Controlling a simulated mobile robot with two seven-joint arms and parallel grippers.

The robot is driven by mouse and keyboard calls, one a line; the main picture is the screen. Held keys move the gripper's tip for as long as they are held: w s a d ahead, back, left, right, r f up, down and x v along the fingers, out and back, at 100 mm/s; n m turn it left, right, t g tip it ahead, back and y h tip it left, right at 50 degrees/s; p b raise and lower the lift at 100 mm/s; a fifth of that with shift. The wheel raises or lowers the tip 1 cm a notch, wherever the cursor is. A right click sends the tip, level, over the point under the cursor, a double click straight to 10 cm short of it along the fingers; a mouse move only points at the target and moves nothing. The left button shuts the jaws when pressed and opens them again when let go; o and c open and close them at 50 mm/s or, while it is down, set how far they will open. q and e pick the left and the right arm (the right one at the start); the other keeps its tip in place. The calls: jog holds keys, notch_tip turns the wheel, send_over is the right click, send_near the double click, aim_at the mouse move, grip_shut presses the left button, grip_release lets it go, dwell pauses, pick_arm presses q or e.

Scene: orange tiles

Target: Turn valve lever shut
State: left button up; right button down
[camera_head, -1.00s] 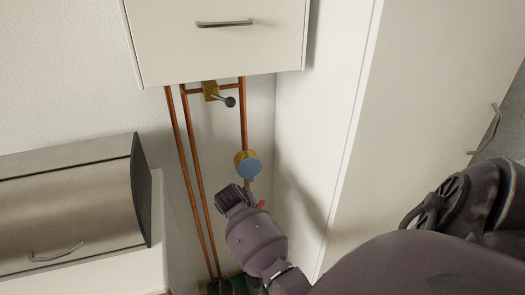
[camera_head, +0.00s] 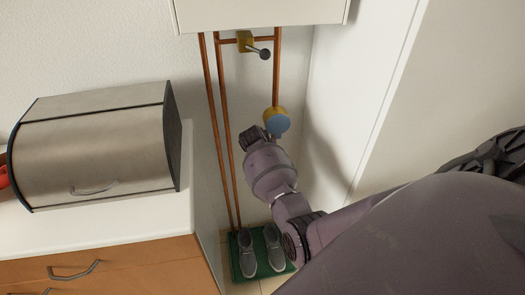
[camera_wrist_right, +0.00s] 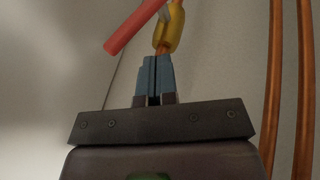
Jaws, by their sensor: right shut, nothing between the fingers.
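In the right wrist view, the red valve lever (camera_wrist_right: 135,27) slants from upper right to lower left. The yellow valve body (camera_wrist_right: 171,30) is beside it on a copper pipe. My right gripper (camera_wrist_right: 155,62) is shut and empty, its blue-grey fingertips just below the yellow body and to the lower right of the lever's free end. I cannot tell whether they touch the valve. My left gripper is not in view.
A cabinet (camera_head: 258,12) is above and a white panel at right. A steel bread box (camera_head: 95,150) stands left. Shoes (camera_head: 273,249) rest on a green mat (camera_head: 235,263).

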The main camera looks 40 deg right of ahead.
jog(key=d, duration=0.1)
jog(key=s+d+f, duration=0.1)
jog(key=d+f, duration=0.1)
jog(key=shift+s, duration=0.25)
jog(key=shift+d+f, duration=0.15)
jog(key=shift+d, duration=0.05)
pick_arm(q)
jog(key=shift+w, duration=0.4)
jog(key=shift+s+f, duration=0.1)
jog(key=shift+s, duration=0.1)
pick_arm(e)
jog(key=shift+s, duration=0.1)
